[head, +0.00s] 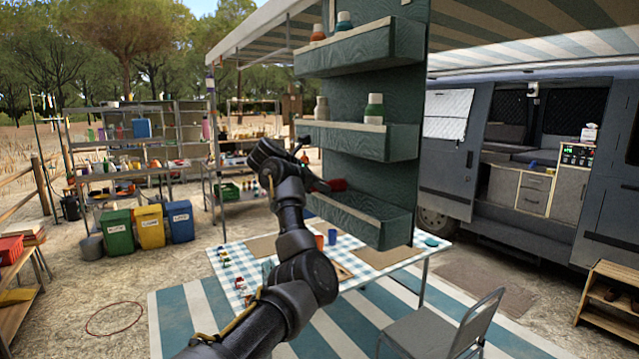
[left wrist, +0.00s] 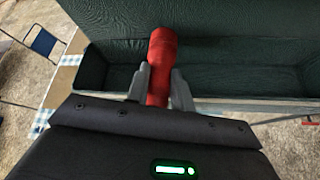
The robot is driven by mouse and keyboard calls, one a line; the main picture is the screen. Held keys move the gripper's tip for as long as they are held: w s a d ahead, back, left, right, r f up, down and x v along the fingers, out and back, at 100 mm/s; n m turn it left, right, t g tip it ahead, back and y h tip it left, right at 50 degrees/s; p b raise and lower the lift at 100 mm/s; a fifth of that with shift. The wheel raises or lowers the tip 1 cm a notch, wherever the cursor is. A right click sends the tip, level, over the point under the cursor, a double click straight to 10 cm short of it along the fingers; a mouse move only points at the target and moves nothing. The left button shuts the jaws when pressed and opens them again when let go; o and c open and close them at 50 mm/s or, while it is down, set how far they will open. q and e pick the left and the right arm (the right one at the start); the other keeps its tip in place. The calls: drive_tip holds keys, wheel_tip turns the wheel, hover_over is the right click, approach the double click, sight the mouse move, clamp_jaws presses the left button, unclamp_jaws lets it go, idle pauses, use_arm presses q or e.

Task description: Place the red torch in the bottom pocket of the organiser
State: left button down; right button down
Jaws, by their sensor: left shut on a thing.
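My left gripper (left wrist: 158,84) is shut on the red torch (left wrist: 162,50), which sticks out ahead between the two fingers in the left wrist view. In the head view the red torch (head: 337,184) shows at the gripper, just above the bottom pocket (head: 372,218) of the green organiser (head: 346,95). In the left wrist view the bottom pocket (left wrist: 245,80) looks empty where it shows, and the torch overlaps its opening. I cannot tell whether the torch touches the pocket. My right gripper is not in view.
Bottles stand in the organiser's upper pocket (head: 355,50) and middle pocket (head: 350,138). Below is a table with a checked cloth (head: 235,262), with cups and small items on it. A folding chair (head: 445,330) stands at the front right; a van (head: 500,160) is behind.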

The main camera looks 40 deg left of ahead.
use_arm(q)
drive_tip(key=c, duration=1.2)
unclamp_jaws()
drive_tip(key=shift+r, duration=0.3)
drive_tip(key=b+v, duration=1.2)
drive_tip(key=b, duration=0.5)
drive_tip(key=shift+r, duration=0.25)
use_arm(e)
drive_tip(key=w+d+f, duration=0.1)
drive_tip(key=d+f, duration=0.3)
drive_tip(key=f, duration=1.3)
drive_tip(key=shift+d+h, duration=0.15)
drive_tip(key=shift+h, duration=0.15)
